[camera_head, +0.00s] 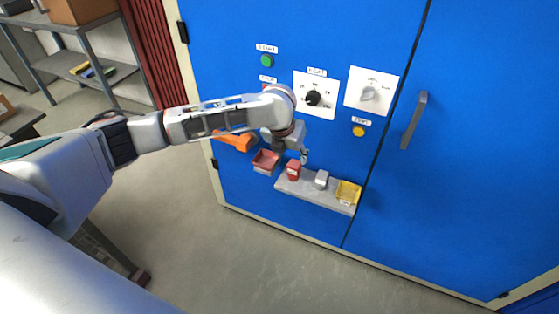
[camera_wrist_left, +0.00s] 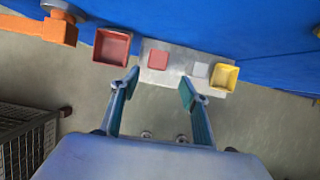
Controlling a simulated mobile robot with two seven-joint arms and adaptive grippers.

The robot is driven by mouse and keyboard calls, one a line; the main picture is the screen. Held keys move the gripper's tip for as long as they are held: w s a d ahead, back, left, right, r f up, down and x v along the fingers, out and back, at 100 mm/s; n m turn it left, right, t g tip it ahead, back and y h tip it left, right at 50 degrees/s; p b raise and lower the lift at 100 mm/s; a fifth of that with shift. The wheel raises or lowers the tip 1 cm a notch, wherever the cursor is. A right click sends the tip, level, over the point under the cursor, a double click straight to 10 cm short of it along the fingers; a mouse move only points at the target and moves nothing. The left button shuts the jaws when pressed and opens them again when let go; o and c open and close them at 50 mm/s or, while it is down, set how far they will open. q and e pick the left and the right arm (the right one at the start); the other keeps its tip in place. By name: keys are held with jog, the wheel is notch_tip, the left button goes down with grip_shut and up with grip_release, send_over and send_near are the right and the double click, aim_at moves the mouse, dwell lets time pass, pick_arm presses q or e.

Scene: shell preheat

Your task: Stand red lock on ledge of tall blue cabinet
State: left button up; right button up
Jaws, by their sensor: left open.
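The red lock (camera_head: 293,170) stands on the left part of the grey ledge (camera_head: 322,197) on the front of the tall blue cabinet (camera_head: 455,190). In the left wrist view the lock (camera_wrist_left: 158,60) shows as a small red block on the ledge (camera_wrist_left: 181,63). My left gripper (camera_head: 298,157) is just behind and above the lock in the head view. In the left wrist view its two fingers (camera_wrist_left: 160,84) are apart, with nothing between their tips, and the lock lies beyond them. My right gripper is not in view.
A red tray (camera_head: 265,162) is left of the ledge. A grey lock (camera_head: 321,179) and a yellow tray (camera_head: 347,192) are toward its right end. An orange handle (camera_head: 236,141), knobs and a door handle (camera_head: 413,121) stick out from the cabinet. The floor below is clear.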

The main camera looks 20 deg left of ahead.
pick_arm(q)
jog(key=s+d+f+n+t+h, duration=0.1)
jog(key=s+d+f+n+h, duration=0.2)
jog(key=s+d+f+n, duration=0.3)
jog(key=s+d+f+n+h, duration=0.2)
jog(key=s+d+f+n, duration=0.2)
jog(key=d, duration=0.4)
jog(key=s+a+f+n+t+y, duration=0.1)
jog(key=s+a+f+n, duration=0.3)
jog(key=s+n, duration=0.6)
jog(key=s+a+f+n+t+y, duration=0.2)
jog(key=s+a+f+n+t, duration=0.1)
jog(key=s+a+n, duration=0.6)
jog(key=s+n+t, duration=0.1)
jog(key=n, duration=0.1)
jog(key=shift+a+f+n, duration=0.2)
jog(key=shift+f+n, duration=0.2)
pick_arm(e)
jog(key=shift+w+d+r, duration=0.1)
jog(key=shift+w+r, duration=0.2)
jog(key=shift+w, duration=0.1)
